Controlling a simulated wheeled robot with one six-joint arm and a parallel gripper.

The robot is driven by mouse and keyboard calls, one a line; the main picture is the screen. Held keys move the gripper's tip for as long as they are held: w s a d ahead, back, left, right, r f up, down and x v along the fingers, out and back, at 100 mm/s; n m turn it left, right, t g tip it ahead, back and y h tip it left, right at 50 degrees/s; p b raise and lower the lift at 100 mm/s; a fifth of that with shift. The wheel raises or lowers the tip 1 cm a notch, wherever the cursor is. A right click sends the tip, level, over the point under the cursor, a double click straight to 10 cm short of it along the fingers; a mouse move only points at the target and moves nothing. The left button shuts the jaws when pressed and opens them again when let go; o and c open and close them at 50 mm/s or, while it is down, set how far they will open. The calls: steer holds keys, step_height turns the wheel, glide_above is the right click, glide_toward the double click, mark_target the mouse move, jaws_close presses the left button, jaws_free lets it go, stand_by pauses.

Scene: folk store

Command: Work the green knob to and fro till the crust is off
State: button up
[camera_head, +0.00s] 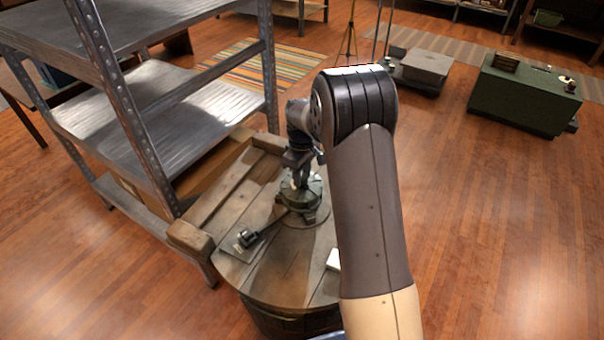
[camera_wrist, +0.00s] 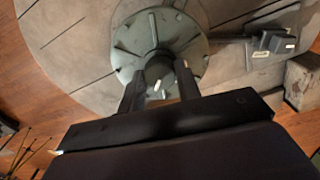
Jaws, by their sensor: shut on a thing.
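The green knob (camera_head: 316,190) is a round, ribbed, worn piece on the round wooden table top, below my gripper (camera_head: 298,176). In the wrist view the green knob (camera_wrist: 180,28) lies under the fingers, with a raised dark middle part. My gripper (camera_wrist: 159,82) points down with one finger on each side of that middle part, shut on it. The fingers hide part of the knob's near side. Pale marks show on the green surface; I cannot tell whether they are the crust.
A dark tool-like piece (camera_head: 248,238) lies on the round table (camera_head: 285,280) beside the knob. A small white block (camera_head: 333,260) sits near my arm. A metal shelf (camera_head: 120,100) stands close on the left. Open wooden floor (camera_head: 500,220) lies to the right.

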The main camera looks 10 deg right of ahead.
steer(key=o, duration=1)
step_height(320, 180, up, 11)
steer(key=shift+f, duration=0.1)
